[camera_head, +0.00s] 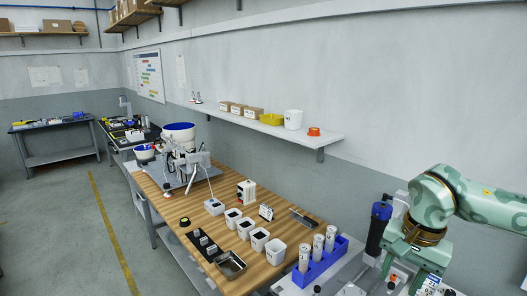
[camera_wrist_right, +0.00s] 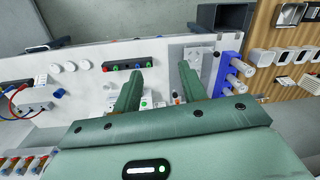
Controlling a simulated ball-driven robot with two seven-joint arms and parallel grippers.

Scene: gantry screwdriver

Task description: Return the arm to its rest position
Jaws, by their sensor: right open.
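My right arm, pale green, comes in from the right edge of the head view and bends down at the lower right. Its fingertips cannot be made out clearly there. In the right wrist view my right gripper (camera_wrist_right: 161,76) points at a white bench panel (camera_wrist_right: 82,85). Its two green fingers are apart, with nothing held between them. My left gripper does not show in either view.
A dark blue cylinder (camera_head: 378,229) stands close left of my right arm. A wall shelf (camera_head: 262,126) holds boxes. The floor at left is clear.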

